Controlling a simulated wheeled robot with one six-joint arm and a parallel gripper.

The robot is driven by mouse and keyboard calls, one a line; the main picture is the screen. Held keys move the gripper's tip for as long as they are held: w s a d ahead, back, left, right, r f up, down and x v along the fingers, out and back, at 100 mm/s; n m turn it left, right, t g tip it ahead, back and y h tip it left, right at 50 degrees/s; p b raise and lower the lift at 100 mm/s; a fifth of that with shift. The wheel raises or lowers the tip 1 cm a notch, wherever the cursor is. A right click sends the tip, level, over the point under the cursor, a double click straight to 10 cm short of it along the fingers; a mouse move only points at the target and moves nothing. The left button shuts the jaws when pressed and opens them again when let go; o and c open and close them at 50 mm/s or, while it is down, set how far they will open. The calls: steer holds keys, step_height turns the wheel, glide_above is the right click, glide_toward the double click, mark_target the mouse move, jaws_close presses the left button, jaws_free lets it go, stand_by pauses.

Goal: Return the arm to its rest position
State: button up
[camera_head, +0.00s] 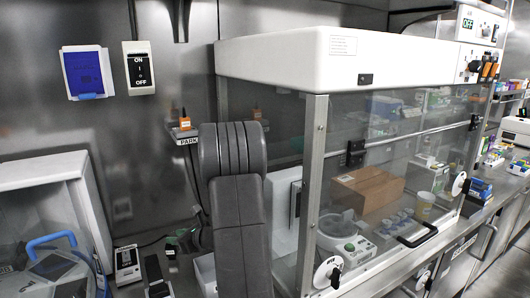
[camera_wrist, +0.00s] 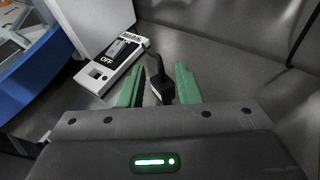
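My gripper (camera_wrist: 161,72) shows in the wrist view with its two green fingers spread apart. A small black device (camera_wrist: 162,88) with a short upright part shows in the gap between them; it looks to be beyond the fingers, and I see no contact. In the head view, my grey arm is folded up in front of the wall, left of the glass-fronted cabinet (camera_head: 380,140). The arm hides most of my gripper there.
A white device marked OFF (camera_wrist: 112,66) lies left of the fingers. In the head view, a white-framed case (camera_head: 95,215) stands at left, and small devices (camera_head: 127,266) sit on the bench below the arm. A blue box (camera_head: 86,73) and ON/OFF switch (camera_head: 139,68) are on the wall.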

mark_target(174, 247)
steer(key=shift+w+a+f+b, duration=0.3)
steer(key=shift+a+f, duration=0.25)
steer(key=shift+f, duration=0.05)
steer(key=shift+w+a+f+b, duration=0.25)
steer(key=shift+a+f+b, duration=0.05)
steer(key=shift+a+f, duration=0.25)
step_height(174, 247, up, 12)
steer(key=p, duration=0.3)
steer(key=s+a+f+n+g+p, duration=0.1)
steer(key=s+a+f, duration=0.1)
steer(key=a+f, duration=0.1)
steer(key=s+a+f+n+g+y+p, duration=0.1)
steer(key=s+a+f+n+g+p, duration=0.1)
steer(key=s+a+f, duration=0.1)
steer(key=s+a+f+n+g+p, duration=0.1)
steer(key=s+a+f+g, duration=0.1)
steer(key=a, duration=0.3)
steer(key=shift+s+f+y, duration=0.3)
steer(key=shift+s+f, duration=0.2)
steer(key=shift+s, duration=0.2)
steer(key=shift+f, duration=0.3)
steer(key=shift+d, duration=0.1)
